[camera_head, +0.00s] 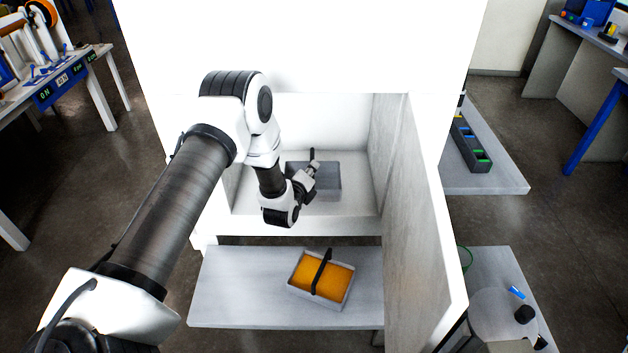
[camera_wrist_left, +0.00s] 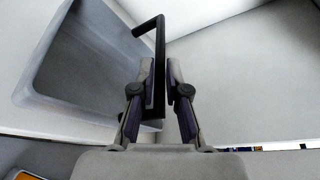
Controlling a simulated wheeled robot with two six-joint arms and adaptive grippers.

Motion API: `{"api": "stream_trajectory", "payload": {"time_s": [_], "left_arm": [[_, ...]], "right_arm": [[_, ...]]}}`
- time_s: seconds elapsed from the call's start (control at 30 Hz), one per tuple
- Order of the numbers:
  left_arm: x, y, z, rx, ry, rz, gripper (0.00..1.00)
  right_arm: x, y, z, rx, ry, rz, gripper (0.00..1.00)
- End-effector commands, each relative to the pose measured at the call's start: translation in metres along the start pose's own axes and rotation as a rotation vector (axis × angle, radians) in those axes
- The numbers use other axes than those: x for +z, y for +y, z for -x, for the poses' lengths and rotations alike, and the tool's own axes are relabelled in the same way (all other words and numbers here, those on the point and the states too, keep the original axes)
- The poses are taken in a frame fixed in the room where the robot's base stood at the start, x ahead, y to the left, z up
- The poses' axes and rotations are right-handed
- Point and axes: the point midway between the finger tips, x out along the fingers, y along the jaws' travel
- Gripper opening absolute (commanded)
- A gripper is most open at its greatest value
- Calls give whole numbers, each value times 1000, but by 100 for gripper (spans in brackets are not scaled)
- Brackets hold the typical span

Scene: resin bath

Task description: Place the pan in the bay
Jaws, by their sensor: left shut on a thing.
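A grey pan (camera_head: 330,181) with a black handle is inside the white bay (camera_head: 355,208), towards the back. I cannot tell whether it rests on the bay floor or hangs just above it. My left gripper (camera_head: 312,171) reaches into the bay and is shut on the pan's handle. In the left wrist view the gripper (camera_wrist_left: 160,82) has the black handle (camera_wrist_left: 160,45) between its fingers, and the grey pan (camera_wrist_left: 85,65) shows at the left, its inside empty where visible. The arm hides part of the pan. My right gripper is not in view.
A second grey pan (camera_head: 291,286) with orange contents and a black handle (camera_head: 321,272) sits on a grey bench (camera_head: 225,290) in front of the bay. An open white door (camera_head: 420,240) stands to the right. A shelf (camera_head: 490,176) with a dark compartment tray (camera_head: 470,150) lies beyond it.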

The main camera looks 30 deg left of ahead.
Motion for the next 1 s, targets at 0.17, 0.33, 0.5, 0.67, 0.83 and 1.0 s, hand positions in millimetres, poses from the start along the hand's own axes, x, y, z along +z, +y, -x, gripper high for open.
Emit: {"api": "stream_trajectory", "payload": {"time_s": [0.17, 0.33, 0.5, 0.67, 0.83, 1.0], "left_arm": [[2, 0, -31, -3, -2, 0, 0], [-10, 21, -45, 1, 1, 0, 0], [-14, 27, -47, -1, -1, 1, 0], [-13, 26, -46, 1, 1, 1, 28], [-13, 26, -46, 1, 1, 1, 39], [-13, 26, -44, 1, 1, 1, 39]], "right_arm": [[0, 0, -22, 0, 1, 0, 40], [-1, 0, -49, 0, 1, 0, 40], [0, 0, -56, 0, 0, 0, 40], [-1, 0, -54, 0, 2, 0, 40], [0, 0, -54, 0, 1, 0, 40], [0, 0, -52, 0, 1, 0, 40]]}}
